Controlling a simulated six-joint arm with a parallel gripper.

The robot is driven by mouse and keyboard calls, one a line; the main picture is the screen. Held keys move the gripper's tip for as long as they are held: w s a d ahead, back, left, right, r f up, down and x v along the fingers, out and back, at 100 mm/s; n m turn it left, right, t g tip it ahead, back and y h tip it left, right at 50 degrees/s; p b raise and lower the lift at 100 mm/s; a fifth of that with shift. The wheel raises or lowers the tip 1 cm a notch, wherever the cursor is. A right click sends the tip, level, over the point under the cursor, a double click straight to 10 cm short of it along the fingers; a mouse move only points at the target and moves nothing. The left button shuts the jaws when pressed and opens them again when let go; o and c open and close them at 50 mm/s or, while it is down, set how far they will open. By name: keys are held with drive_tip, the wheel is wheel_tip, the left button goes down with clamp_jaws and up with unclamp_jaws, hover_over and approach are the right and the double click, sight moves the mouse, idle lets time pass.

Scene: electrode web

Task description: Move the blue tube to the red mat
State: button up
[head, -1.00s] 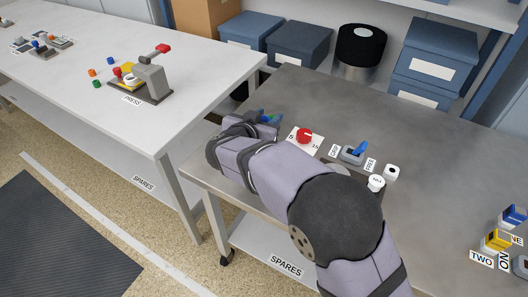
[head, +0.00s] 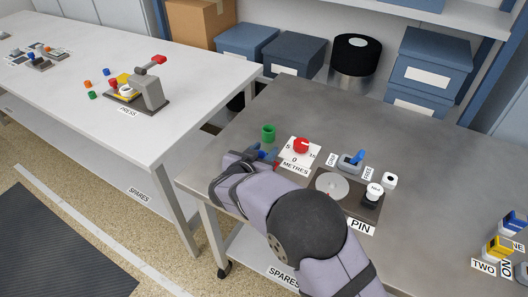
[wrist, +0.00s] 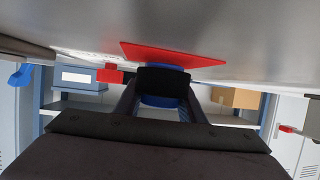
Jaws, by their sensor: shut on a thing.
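My gripper (wrist: 160,95) is shut on the blue tube (wrist: 160,101); a dark part between the fingers covers much of the tube in the wrist view. The red mat (wrist: 185,54) lies on the grey table just beyond the held tube in that view. In the head view my gripper (head: 264,156) is low near the left part of the grey table, and only a little blue shows there. A small red edge of the mat (head: 276,165) shows beside it, the rest hidden by my arm. I cannot tell whether the tube touches the mat.
A green tube (head: 268,132) stands just behind my gripper. A red dial on a white card (head: 301,147), a blue-levered switch (head: 352,160) and a round plate (head: 332,184) are to the right.

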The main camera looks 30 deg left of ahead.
drive_tip(key=shift+f, duration=0.25)
drive_tip(key=o, duration=1.1)
drive_tip(key=shift+r, duration=0.1)
drive_tip(key=shift+s+r, duration=0.15)
drive_tip(key=v, duration=1.1)
drive_tip(key=shift+s+d+r, duration=0.1)
drive_tip(key=shift+s+d, duration=0.05)
drive_tip(key=shift+s, duration=0.2)
